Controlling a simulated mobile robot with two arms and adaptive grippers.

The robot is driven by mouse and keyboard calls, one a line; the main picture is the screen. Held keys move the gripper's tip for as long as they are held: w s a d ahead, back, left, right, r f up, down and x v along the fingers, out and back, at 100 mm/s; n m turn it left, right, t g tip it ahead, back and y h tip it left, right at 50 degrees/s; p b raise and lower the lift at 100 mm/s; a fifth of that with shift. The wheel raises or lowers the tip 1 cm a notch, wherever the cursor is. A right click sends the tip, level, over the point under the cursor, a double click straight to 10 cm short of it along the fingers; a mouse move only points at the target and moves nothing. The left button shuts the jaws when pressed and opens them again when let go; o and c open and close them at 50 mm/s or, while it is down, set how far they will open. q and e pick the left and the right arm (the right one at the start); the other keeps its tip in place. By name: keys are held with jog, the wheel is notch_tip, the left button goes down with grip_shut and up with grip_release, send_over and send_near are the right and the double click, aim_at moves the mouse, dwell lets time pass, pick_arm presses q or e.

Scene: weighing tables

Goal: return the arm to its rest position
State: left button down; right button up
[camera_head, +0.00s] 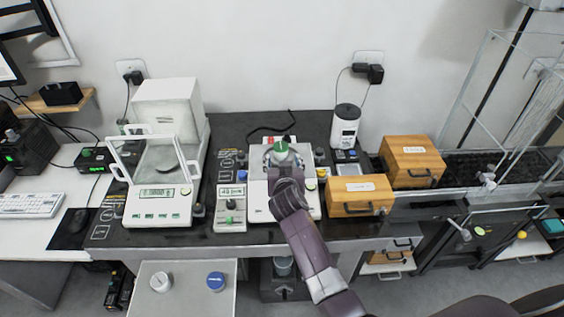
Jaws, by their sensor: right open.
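My right arm reaches in from the lower right to the white device (258,206) in the middle of the table. My right gripper (283,160) is over this device, close to a green-topped item (281,150). The gripper is open, but the wrist hides most of its fingers. I cannot tell whether the fingers touch the green-topped item. My left gripper is not in view.
A balance (158,205) with a glass shield stands left on the dark table. Wooden boxes (360,196) stand right, beside my forearm. A white canister (344,126) is behind. A low grey stand (182,300) holds a white and a blue-capped container (215,281).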

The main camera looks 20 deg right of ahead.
jog(key=s+d+f+g, duration=0.2)
jog(key=s+f, duration=0.2)
jog(key=s, duration=0.4)
jog(key=s+d+f+g, duration=0.2)
jog(key=s+f, duration=0.1)
jog(key=s, duration=0.6)
jog(key=s+a+n+g+y, duration=0.2)
jog(key=s+a+n+g, duration=0.1)
jog(key=s, duration=1)
jog(key=s+a+n+g+y, duration=0.2)
jog(key=s+g, duration=0.1)
jog(key=s, duration=0.9)
notch_tip(320, 180, down, 30)
jog(key=s+g+b, duration=0.1)
jog(key=s+b, duration=0.1)
jog(key=b, duration=0.2)
pick_arm(q)
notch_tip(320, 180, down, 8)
jog(key=b, duration=0.4)
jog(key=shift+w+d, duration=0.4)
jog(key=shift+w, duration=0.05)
pick_arm(e)
jog(key=s+d+f+g, duration=0.1)
jog(key=s+d+f, duration=0.1)
jog(key=s+f, duration=1.5)
notch_tip(320, 180, down, 3)
jog(key=shift+d+f, duration=0.2)
jog(key=shift+d, duration=0.2)
